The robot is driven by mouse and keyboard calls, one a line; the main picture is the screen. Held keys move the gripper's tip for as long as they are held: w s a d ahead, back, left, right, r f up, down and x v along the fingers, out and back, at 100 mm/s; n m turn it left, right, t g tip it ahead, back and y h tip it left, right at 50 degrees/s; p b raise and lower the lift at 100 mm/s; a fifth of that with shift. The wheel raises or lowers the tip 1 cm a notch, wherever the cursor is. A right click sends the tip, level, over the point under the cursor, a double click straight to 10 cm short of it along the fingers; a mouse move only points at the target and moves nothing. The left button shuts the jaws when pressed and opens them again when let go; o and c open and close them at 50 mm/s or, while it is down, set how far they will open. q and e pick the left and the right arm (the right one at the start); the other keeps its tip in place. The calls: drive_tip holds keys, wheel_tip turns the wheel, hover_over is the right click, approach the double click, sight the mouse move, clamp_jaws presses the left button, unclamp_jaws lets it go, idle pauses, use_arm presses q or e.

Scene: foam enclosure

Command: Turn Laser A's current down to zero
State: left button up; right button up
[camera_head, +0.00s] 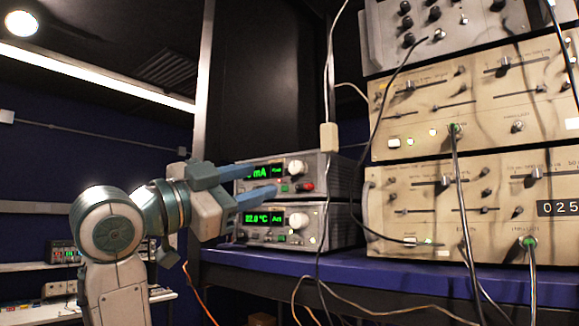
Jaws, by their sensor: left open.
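Two grey laser controller boxes are stacked on the blue shelf. The upper controller (322,167) has a green display (265,171) ending in "mA", with its leading digits partly hidden by my gripper. Its round white knob (298,168) is to the right of the display. The lower controller (338,222) reads about 22.0 °C and has its own white knob (298,220). I cannot read a Laser A label. My left gripper (264,179) is open, its two blue fingers apart in front of the upper controller's left part, left of the knob. My right gripper is not in view.
Cream instrument racks (480,95) with sliders and several cables stand to the right. Cables hang in front of them and over the front edge of the blue shelf (400,275). A white cable connector (329,137) hangs above the upper controller. A bench with equipment (64,252) is far left.

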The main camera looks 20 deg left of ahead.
sight(293, 170)
use_arm(q)
drive_tip(key=w+d+r+p, duration=0.2)
drive_tip(key=w, duration=0.1)
drive_tip(key=shift+d+r, duration=0.1)
drive_tip(key=shift+d, duration=0.2)
drive_tip(key=shift+w+d+p, duration=0.35)
drive_tip(key=shift+w, duration=0.3)
drive_tip(key=shift+w+d+p, duration=0.3)
drive_tip(key=shift+w+d, duration=0.05)
drive_tip(key=shift+w, duration=0.25)
drive_tip(key=shift+w+r, duration=0.1)
drive_tip(key=shift+w, duration=0.15)
drive_tip(key=shift+s, duration=0.2)
clamp_jaws()
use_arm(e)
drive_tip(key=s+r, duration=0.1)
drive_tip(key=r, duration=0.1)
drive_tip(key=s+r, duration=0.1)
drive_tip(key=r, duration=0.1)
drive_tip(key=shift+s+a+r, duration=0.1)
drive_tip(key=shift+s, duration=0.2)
